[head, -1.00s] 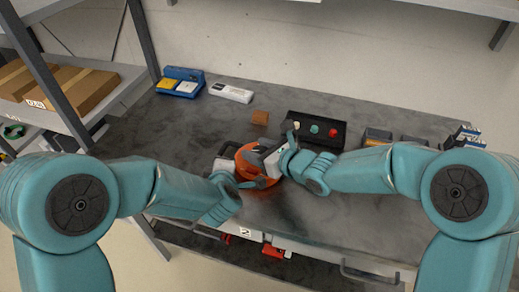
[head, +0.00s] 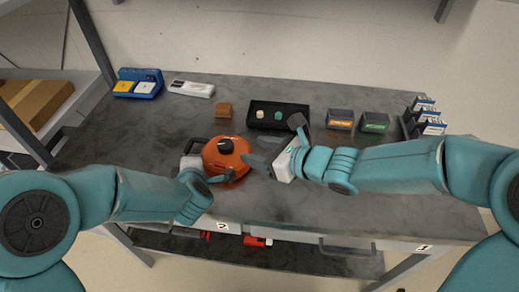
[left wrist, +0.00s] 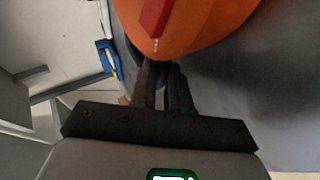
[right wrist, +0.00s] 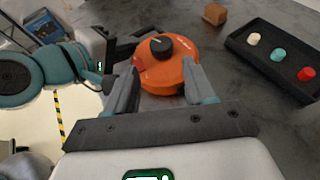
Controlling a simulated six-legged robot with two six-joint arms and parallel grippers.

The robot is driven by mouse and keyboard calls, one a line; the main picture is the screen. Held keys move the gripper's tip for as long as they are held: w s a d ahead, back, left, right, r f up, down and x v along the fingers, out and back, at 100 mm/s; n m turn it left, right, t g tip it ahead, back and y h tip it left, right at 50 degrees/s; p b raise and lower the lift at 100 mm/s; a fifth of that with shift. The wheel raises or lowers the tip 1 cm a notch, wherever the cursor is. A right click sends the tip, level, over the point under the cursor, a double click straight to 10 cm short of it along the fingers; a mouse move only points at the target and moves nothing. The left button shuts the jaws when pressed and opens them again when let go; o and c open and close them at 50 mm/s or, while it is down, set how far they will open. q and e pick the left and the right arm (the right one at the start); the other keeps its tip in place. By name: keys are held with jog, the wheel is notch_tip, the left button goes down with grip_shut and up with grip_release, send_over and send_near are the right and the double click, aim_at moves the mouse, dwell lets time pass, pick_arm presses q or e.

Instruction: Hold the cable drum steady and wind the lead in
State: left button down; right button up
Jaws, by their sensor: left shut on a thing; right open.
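The cable drum (head: 222,172) is a round orange body with a black knob (head: 225,146) on top, standing on the grey cart top. It also shows in the right wrist view (right wrist: 168,74). A red tab (left wrist: 154,18) is on its side. My left gripper (head: 212,180) is at the drum's lower left; in the left wrist view its fingers (left wrist: 162,72) are close together at the drum's edge, shut on a part mostly hidden there. My right gripper (head: 261,152) is open and empty, just right of the drum, its fingers pointing at it. I cannot make out the lead.
Behind the drum are a small brown block (head: 223,110) and a black tray (head: 262,115) with coloured knobs. Blue (head: 138,82) and white (head: 191,89) devices are at back left, several small boxes (head: 374,122) at right. The front right cart top is clear.

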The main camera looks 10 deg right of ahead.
notch_tip(320, 180, up, 4)
jog(key=a+n+g+y, duration=0.1)
jog(key=a+y, duration=0.1)
jog(key=y, duration=0.1)
jog(key=n+g, duration=0.4)
send_near(226, 144)
jog(key=x, duration=0.9)
jog(key=shift+w+a, duration=0.1)
jog(key=shift+a, duration=0.05)
jog(key=shift+w+a+f, duration=0.2)
jog(key=shift+a+f, duration=0.05)
jog(key=shift+a, duration=0.15)
